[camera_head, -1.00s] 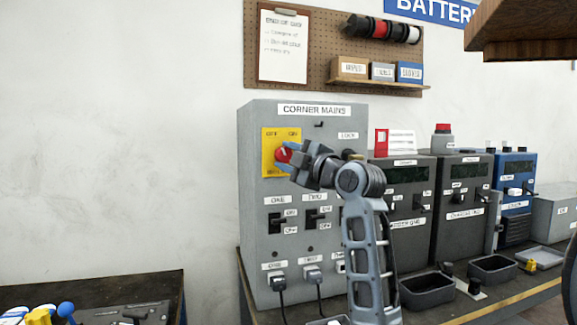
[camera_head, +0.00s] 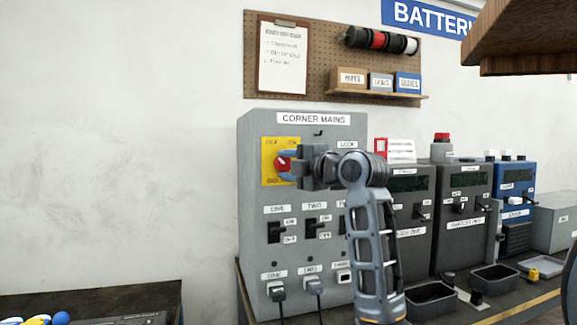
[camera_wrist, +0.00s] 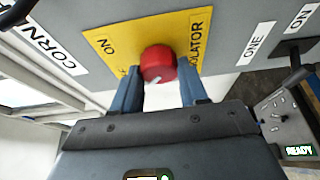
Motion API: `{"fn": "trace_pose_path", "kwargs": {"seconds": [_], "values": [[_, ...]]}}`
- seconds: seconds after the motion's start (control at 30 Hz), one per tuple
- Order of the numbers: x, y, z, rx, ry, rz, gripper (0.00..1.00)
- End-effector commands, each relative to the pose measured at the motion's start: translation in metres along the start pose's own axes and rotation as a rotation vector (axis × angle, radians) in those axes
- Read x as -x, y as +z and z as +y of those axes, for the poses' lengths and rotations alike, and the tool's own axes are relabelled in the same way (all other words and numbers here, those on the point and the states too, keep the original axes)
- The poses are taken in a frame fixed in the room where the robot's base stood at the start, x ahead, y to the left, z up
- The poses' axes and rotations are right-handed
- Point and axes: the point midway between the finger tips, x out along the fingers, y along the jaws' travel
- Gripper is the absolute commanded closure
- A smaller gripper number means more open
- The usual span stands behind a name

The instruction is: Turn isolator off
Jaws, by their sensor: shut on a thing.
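The isolator is a red round knob (camera_head: 283,163) on a yellow plate (camera_head: 268,179) at the upper left of the grey CORNER MAINS cabinet (camera_head: 253,215). OFF and ON labels stand above the knob in the head view. My gripper (camera_head: 287,164) reaches it from the right, with blue-grey fingers around the knob. In the wrist view the red knob (camera_wrist: 157,62) sits between the tips of my gripper (camera_wrist: 160,83), which is shut on it. A white mark shows on the knob's face. The wrist view shows ON at the plate's left; the OFF label is not readable there.
Black switches (camera_head: 274,232) labelled ONE and TWO sit below the knob, with plugs and cables lower down. Dark charger units (camera_head: 462,215) stand to the right on the bench. A brown overhang (camera_head: 530,40) fills the upper right. The wall left of the cabinet is clear.

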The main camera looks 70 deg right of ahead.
Motion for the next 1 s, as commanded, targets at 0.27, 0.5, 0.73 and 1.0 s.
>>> {"fn": "trace_pose_path", "kwargs": {"seconds": [0.27, 0.5, 0.73, 1.0], "values": [[-0.001, 0.0, -0.001, 0.001, -0.002, 0.001, 0.5], [0.0, 0.0, -0.001, 0.0, -0.001, 0.001, 0.31], [0.002, 0.0, 0.0, 0.0, 0.001, 0.0, 0.31], [0.038, 0.001, -0.001, 0.001, 0.002, -0.002, 0.31]]}}
